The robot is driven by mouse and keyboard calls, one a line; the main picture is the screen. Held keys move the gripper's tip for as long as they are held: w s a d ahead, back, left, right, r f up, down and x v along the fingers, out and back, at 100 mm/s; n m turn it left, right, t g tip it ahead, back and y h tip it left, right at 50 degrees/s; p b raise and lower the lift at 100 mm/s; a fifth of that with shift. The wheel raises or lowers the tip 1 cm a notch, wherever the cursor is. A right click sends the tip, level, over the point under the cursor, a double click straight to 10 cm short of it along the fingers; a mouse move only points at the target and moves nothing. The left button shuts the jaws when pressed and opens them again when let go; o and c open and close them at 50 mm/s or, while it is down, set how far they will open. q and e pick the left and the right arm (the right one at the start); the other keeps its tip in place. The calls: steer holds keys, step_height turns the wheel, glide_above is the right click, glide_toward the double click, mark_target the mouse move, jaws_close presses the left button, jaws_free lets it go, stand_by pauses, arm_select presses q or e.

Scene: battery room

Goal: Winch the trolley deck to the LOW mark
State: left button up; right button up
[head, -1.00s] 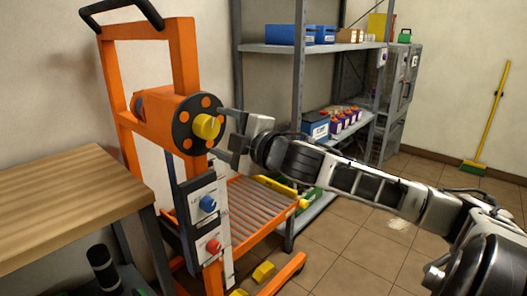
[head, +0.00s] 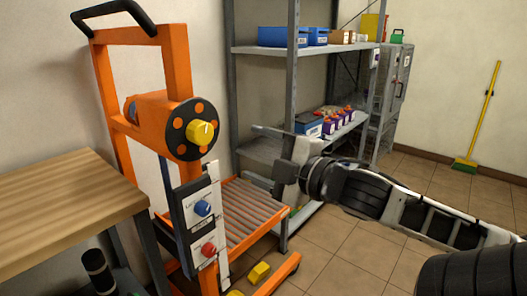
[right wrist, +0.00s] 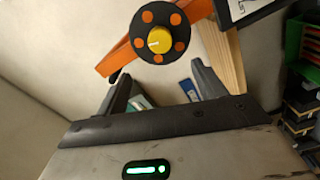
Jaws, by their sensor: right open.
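The orange trolley (head: 177,75) stands by the wall with a winch drum on its upright. The drum's black disc with orange dots (head: 180,145) carries a yellow knob (head: 202,132); the disc and the yellow knob (right wrist: 159,39) also show in the right wrist view. The LOW mark is not legible. My right gripper (head: 257,155) is open and empty, right of the yellow knob and apart from it. My left gripper is not in view.
A wooden bench (head: 60,205) stands at the left, close to the trolley. A grey shelf rack (head: 291,90) with blue bins (head: 283,36) stands behind my right gripper.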

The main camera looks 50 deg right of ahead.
mark_target(205, 133)
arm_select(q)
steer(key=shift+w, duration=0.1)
arm_select(e)
steer(key=shift+s, duration=0.35)
arm_select(q)
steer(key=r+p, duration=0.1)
steer(key=p, duration=0.1)
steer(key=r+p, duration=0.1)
steer(key=p, duration=0.2)
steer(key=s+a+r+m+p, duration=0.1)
steer(key=p, duration=0.1)
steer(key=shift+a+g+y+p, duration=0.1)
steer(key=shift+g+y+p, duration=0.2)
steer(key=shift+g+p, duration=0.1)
arm_select(e)
steer(key=w+m, duration=0.5)
steer(key=w+a+m, duration=0.1)
steer(key=w+m, duration=0.4)
steer(key=w, duration=0.1)
steer(key=w+m, duration=0.5)
steer(key=shift+w+a+r+m, duration=0.2)
steer(key=shift+w+r+m, duration=0.05)
steer(key=shift+m, duration=0.05)
